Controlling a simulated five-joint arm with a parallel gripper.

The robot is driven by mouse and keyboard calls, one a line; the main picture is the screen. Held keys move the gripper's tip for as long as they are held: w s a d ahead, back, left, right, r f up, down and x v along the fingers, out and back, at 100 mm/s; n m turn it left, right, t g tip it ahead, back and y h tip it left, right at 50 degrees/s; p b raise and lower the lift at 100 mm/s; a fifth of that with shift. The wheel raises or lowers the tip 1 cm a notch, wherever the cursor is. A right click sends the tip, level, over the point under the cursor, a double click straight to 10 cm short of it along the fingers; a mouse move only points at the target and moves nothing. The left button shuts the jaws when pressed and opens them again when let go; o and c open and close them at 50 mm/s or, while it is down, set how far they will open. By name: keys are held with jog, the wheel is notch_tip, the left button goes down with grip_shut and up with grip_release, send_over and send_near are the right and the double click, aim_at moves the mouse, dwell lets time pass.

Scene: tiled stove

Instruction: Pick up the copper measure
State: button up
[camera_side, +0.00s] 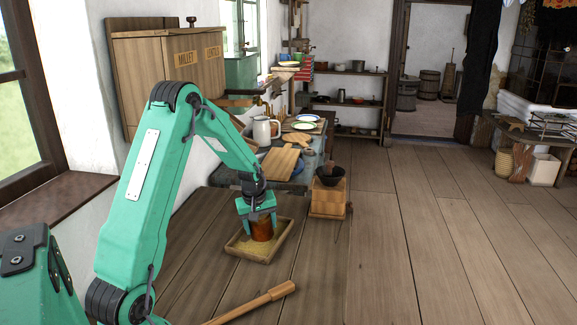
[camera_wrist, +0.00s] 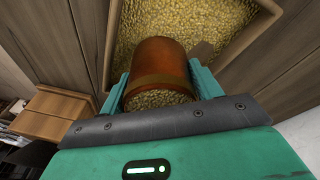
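The copper measure (camera_side: 262,230) is a reddish-brown cup standing upright in a shallow wooden tray (camera_side: 232,249) of yellow grain. In the wrist view the measure (camera_wrist: 160,58) has grain at its mouth and a paler band near the rim. My gripper (camera_side: 258,212) is above the tray, pointing down. In the wrist view my gripper's (camera_wrist: 159,68) two green fingers lie against opposite sides of the measure, with no clear gap. The measure's base is hidden by grain and the tray edge, so I cannot tell whether it is lifted.
A wooden box with a dark bowl-shaped top (camera_side: 328,195) stands behind and right of the tray. A wooden rod (camera_side: 255,303) lies in front. A cutting board (camera_side: 279,164) and white jug (camera_side: 263,130) stand farther back. The tabletop right of the tray is clear.

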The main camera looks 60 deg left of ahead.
jog(key=shift+c, duration=0.9)
jog(key=shift+r, duration=0.15)
jog(key=shift+r, duration=0.55)
jog(key=r, duration=0.3)
jog(key=shift+w+d+r, duration=0.1)
jog(key=shift+d+r, duration=0.05)
jog(key=shift+d, duration=0.15)
jog(key=d+r, duration=0.6)
jog(key=d, duration=0.5)
jog(key=shift+w+r, duration=0.2)
jog(key=shift+w, duration=0.05)
